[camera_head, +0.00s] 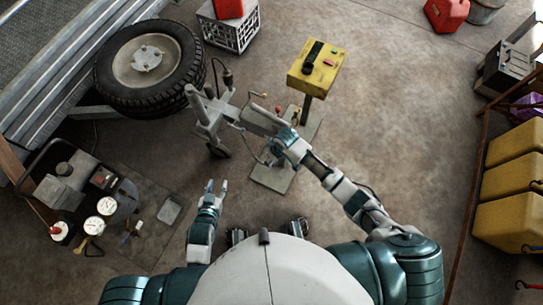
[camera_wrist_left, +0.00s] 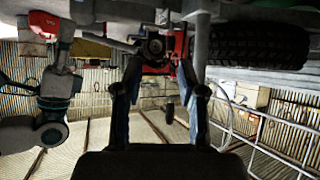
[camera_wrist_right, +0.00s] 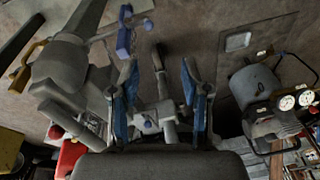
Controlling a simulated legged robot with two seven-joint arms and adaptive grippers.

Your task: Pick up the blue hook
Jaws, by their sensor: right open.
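Two small blue hook shapes (camera_head: 527,285) show at the lower right of the head view, beside the yellow containers. A blue piece with a small loop (camera_wrist_right: 124,40) shows at the top of the right wrist view, beyond my fingers; I cannot tell whether it is a hook. My left gripper (camera_head: 215,184) is open and empty above the floor; its spread fingers also show in the left wrist view (camera_wrist_left: 158,68). My right gripper (camera_wrist_right: 155,80) is open, its fingers apart with grey parts showing beyond them. In the head view its fingers are hard to make out among the grey parts.
A tyre (camera_head: 147,66) lies at the upper left by a metal trailer. A yellow box on a stand (camera_head: 314,66) is ahead of my right arm. Gauges (camera_head: 106,206) are at the left, yellow containers (camera_head: 512,160) at the right. The floor at centre right is clear.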

